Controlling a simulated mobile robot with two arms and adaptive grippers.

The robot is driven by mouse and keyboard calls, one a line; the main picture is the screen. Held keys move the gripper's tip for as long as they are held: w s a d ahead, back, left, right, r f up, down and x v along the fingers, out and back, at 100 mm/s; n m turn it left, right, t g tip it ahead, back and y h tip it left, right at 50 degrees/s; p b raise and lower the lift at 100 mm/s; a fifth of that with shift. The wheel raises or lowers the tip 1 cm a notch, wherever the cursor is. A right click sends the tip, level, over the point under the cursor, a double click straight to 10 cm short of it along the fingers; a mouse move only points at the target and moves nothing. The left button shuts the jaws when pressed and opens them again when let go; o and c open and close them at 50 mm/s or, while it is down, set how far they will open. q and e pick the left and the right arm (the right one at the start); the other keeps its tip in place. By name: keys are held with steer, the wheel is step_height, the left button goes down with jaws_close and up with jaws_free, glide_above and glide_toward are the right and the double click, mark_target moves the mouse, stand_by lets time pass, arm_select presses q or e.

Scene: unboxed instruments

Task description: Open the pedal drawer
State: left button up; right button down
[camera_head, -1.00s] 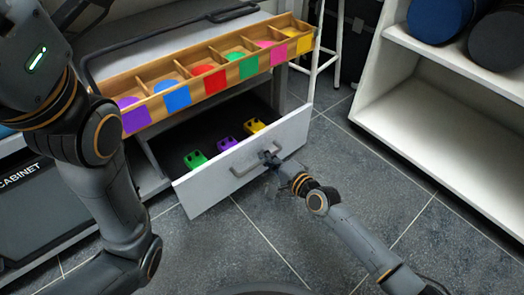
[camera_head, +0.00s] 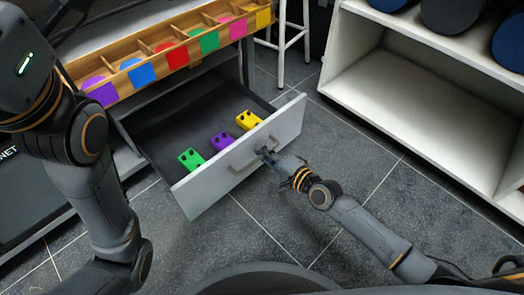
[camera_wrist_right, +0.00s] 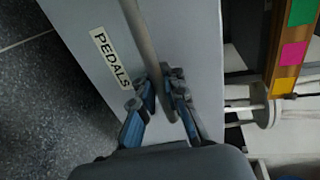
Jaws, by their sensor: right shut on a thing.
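The pedal drawer (camera_head: 196,186) has a pale grey front and stands pulled out from the cabinet. Green (camera_head: 191,158), purple (camera_head: 222,141) and yellow (camera_head: 248,120) pedals lie inside on its dark floor. In the right wrist view, a "PEDALS" label (camera_wrist_right: 109,58) is on the drawer front beside the bar handle (camera_wrist_right: 145,38). My right gripper (camera_head: 266,152) is shut on the handle (camera_head: 238,170); its fingers (camera_wrist_right: 160,92) straddle the bar in the wrist view. My left arm comes in at the left of the head view, but its gripper is out of frame.
A wooden divided tray (camera_head: 153,74) with coloured panels sits above the drawer. A white shelf unit (camera_head: 420,45) holding dark rolls (camera_head: 455,14) stands at the right. A white stool (camera_head: 283,40) is behind. The tiled floor (camera_head: 250,235) in front of the drawer is clear.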

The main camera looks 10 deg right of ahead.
steer(key=c, duration=1.7)
jaws_free()
steer(key=v, duration=1.2)
